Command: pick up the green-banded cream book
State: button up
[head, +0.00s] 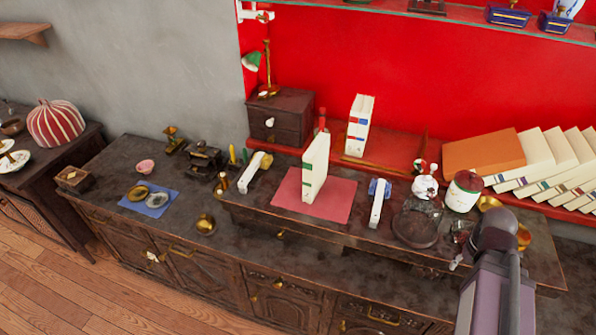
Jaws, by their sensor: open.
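A cream book with a green band low on its spine (315,168) stands upright on a pink mat (342,196) on the raised part of the dark cabinet. Nothing touches it. My arm comes in from the bottom right, and my gripper (457,262) shows only in small part beside the dark wrist. It is open, well to the right of the book and nearer the camera, apart from it. Most of its fingers are hidden by my own arm.
Another cream book with red and blue bands (359,126) stands behind. White holders (255,172) (379,203) flank the mat. A white figurine (425,182), a lidded jar (463,191) and a dark round tray (417,228) lie between book and arm. Leaning books (545,165) fill the right.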

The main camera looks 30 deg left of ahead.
aim_at(315, 159)
jog(key=u, duration=1.15)
jog(key=k, duration=0.9)
jog(key=z, duration=0.05)
jog(key=i, duration=0.7)
jog(key=u, duration=0.05)
